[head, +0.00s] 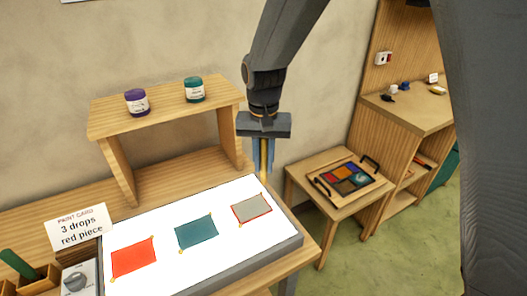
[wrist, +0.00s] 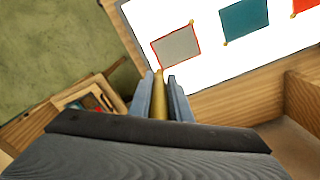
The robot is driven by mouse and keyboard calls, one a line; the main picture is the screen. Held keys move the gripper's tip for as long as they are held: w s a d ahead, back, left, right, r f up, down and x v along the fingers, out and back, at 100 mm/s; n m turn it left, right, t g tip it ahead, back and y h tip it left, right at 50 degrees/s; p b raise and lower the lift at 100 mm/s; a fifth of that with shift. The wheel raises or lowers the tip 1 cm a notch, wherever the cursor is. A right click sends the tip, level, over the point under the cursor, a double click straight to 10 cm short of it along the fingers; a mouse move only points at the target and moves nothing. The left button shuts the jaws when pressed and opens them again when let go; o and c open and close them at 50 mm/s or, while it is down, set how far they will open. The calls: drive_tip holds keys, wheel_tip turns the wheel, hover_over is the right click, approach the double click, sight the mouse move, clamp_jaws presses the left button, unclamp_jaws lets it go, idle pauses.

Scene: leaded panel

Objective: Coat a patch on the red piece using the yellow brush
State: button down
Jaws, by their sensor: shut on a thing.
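My gripper (head: 263,168) hangs upright at the back right corner of the white panel (head: 215,264). It is shut on the yellow brush (wrist: 159,103), which points down between the fingers (wrist: 161,80). The brush's lower end is hard to make out. The red piece (head: 133,259) lies on the front left of the panel, well away from the brush; its edge shows in the wrist view (wrist: 304,5). I see no clear coated patch on it. A teal piece (head: 197,231) lies mid-panel, and a grey piece with a red outline (head: 252,209) lies nearest my gripper.
A wooden shelf (head: 165,107) behind the panel carries a purple jar (head: 137,102) and a teal jar (head: 194,89). A paint card (head: 80,228) reads "3 drops red piece". A side table (head: 310,182) at right holds a tray with coloured squares (head: 348,177).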

drive_tip(key=shift+r+p, duration=0.65)
drive_tip(key=shift+r, duration=0.45)
drive_tip(key=shift+f, duration=0.1)
